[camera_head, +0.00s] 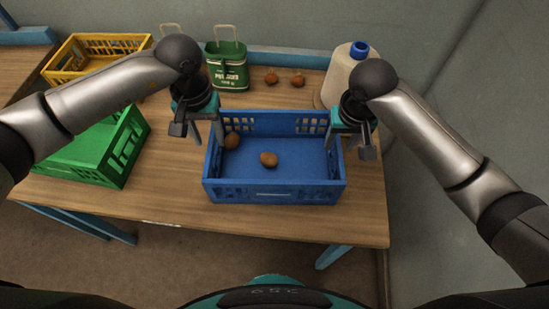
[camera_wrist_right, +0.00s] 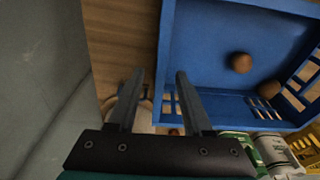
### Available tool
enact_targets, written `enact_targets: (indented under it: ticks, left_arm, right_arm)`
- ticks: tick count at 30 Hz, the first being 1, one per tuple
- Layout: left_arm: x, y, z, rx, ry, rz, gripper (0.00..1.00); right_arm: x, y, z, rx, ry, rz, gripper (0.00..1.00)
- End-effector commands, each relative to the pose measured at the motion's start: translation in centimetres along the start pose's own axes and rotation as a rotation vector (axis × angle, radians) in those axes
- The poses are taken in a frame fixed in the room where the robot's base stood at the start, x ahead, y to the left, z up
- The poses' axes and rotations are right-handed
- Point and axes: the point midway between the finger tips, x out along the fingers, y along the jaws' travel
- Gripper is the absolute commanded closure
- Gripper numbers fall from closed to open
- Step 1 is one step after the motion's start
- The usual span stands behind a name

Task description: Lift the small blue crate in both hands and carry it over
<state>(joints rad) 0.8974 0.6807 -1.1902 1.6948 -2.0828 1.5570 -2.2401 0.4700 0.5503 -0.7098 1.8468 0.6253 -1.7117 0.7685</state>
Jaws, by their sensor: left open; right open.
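The small blue crate (camera_head: 274,190) stands on the wooden table with two brown egg-like items, one near its middle (camera_head: 268,159) and one at its back left (camera_head: 232,140). My left gripper (camera_head: 207,138) is open at the crate's left side wall. My right gripper (camera_head: 345,140) is open at the right side wall. In the right wrist view, the crate's side wall (camera_wrist_right: 166,60) shows between the open fingers (camera_wrist_right: 158,78), one finger outside and one over the inside. Whether the fingers touch the wall cannot be told.
A green crate (camera_head: 88,158) lies left on the table (camera_head: 160,190), and a yellow crate (camera_head: 75,65) stands behind it. Bare tabletop lies in front.

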Motion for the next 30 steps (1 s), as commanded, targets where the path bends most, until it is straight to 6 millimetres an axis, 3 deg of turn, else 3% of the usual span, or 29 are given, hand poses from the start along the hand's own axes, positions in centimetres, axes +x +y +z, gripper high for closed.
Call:
enact_targets:
  ticks: [3,9,23,30]
  left_arm:
    - [2.4,0.0,0.1,-0.001,-0.005,0.0,0.5]
    - [4.8,0.0,0.1,-0.001,-0.002,0.0,0.5]
    - [5.8,0.0,0.0,0.0,0.0,0.0,0.5]
    - [5.8,0.0,0.0,0.0,0.0,0.0,0.75]
  right_arm:
    - [2.3,0.0,0.1,0.002,-0.005,0.001,0.5]
    - [4.8,0.0,0.1,0.001,-0.002,0.0,0.5]
    - [5.8,0.0,0.0,-0.001,0.0,-0.001,0.5]
    - [5.8,0.0,0.0,0.0,0.0,0.0,0.75]
